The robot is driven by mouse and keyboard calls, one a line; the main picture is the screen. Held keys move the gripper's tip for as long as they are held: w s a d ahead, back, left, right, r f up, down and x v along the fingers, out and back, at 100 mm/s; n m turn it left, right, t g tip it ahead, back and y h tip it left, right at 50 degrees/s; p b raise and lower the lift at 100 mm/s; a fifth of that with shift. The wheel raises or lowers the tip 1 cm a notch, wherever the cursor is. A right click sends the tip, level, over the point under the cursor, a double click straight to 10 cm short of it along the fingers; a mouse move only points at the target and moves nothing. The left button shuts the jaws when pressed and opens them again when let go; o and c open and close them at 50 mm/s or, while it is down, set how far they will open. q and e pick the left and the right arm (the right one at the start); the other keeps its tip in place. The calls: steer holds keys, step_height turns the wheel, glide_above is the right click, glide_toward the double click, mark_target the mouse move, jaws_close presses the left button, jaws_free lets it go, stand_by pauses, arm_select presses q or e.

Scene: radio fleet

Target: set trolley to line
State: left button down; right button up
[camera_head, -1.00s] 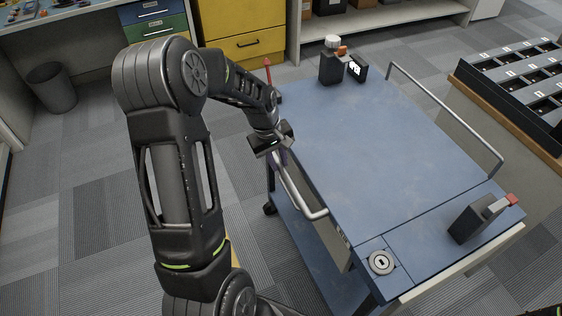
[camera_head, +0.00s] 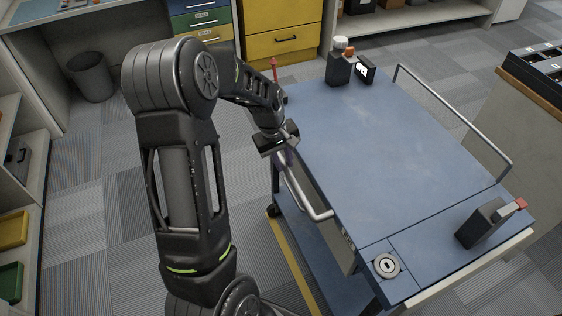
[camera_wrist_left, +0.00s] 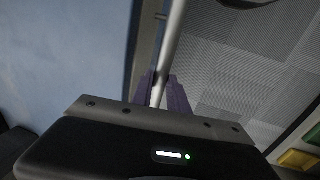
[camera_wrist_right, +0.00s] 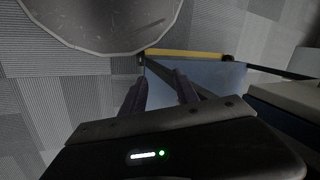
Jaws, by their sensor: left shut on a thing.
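The trolley (camera_head: 370,150) has a blue top, a lower blue shelf and metal rails at two sides. My left gripper (camera_head: 284,156) is shut on the trolley's left-hand handle rail (camera_head: 303,198); in the left wrist view the gripper (camera_wrist_left: 160,92) has its fingers around this rail (camera_wrist_left: 170,50).
Small dark devices (camera_head: 340,68) stand at the trolley's far end and another (camera_head: 483,222) near its front right. A bin (camera_head: 92,77), yellow drawers (camera_head: 281,38) and shelves (camera_head: 15,190) line the room's edges. A dark rack (camera_head: 535,75) stands right. Carpet at left is clear.

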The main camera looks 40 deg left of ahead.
arm_select(q)
steer(key=shift+w+d, duration=0.1)
steer(key=shift+w, duration=0.05)
steer(key=c, duration=1.3)
jaws_free()
step_height(320, 180, up, 8)
steer(key=s, duration=0.1)
steer(key=shift+s+a+f, duration=0.15)
steer(key=shift+s+a, duration=0.05)
steer(key=shift+a, duration=0.15)
